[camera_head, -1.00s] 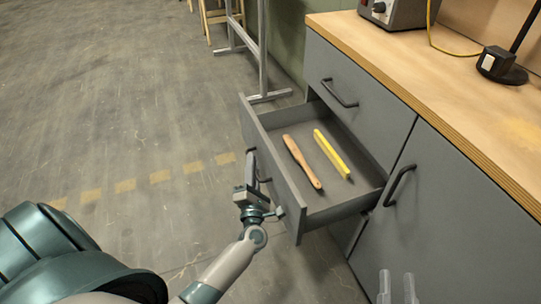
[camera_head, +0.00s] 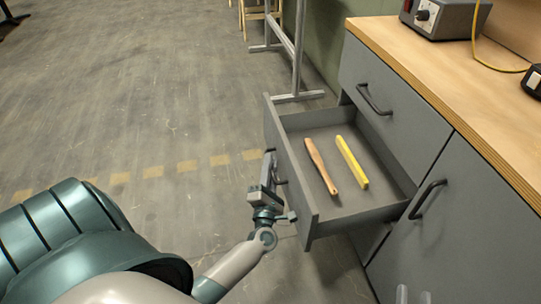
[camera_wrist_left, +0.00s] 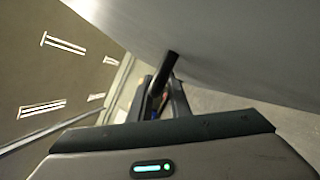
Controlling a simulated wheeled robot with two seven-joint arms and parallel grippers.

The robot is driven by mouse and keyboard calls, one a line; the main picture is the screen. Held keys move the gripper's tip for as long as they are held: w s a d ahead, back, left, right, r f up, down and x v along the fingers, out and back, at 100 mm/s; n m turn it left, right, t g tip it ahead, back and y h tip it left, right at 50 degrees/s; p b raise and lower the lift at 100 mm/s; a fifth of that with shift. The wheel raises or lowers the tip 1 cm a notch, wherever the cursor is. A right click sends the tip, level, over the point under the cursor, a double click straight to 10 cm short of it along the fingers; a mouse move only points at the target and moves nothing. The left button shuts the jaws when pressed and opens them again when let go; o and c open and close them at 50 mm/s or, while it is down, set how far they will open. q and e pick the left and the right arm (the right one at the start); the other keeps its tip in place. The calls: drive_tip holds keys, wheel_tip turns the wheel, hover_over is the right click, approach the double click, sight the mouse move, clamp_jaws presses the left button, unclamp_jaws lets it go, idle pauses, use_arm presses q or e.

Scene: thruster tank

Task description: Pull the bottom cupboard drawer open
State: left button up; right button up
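The cupboard drawer (camera_head: 345,214) below the top drawer stands well open in the head view. Its front panel (camera_head: 296,190) faces left, with a dark bar handle (camera_head: 280,181). My left gripper (camera_head: 270,168) is at this handle, outside the panel. In the left wrist view the dark handle (camera_wrist_left: 162,78) runs between the fingers of my left gripper (camera_wrist_left: 160,100), which look closed around it. The top drawer (camera_head: 385,95) is shut. My right gripper (camera_head: 413,296) shows only its fingertips at the bottom edge, apart and empty. The cupboard below the open drawer is mostly hidden.
A wooden-handled tool (camera_head: 320,165) and a yellow bar (camera_head: 351,161) lie in the open drawer. A cupboard door (camera_head: 450,220) is shut on the right. A grey metal stand (camera_head: 298,60) is behind the drawer. The floor to the left is clear.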

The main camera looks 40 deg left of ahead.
use_arm(q)
drive_tip(key=v, duration=1.7)
drive_tip(key=shift+d, duration=0.15)
use_arm(e)
drive_tip(key=shift+r, duration=0.4)
use_arm(q)
drive_tip(key=shift+s, duration=0.15)
use_arm(e)
drive_tip(key=shift+s+f, duration=0.1)
use_arm(q)
drive_tip(key=shift+s+d+f, duration=0.1)
use_arm(e)
drive_tip(key=shift+s, duration=0.1)
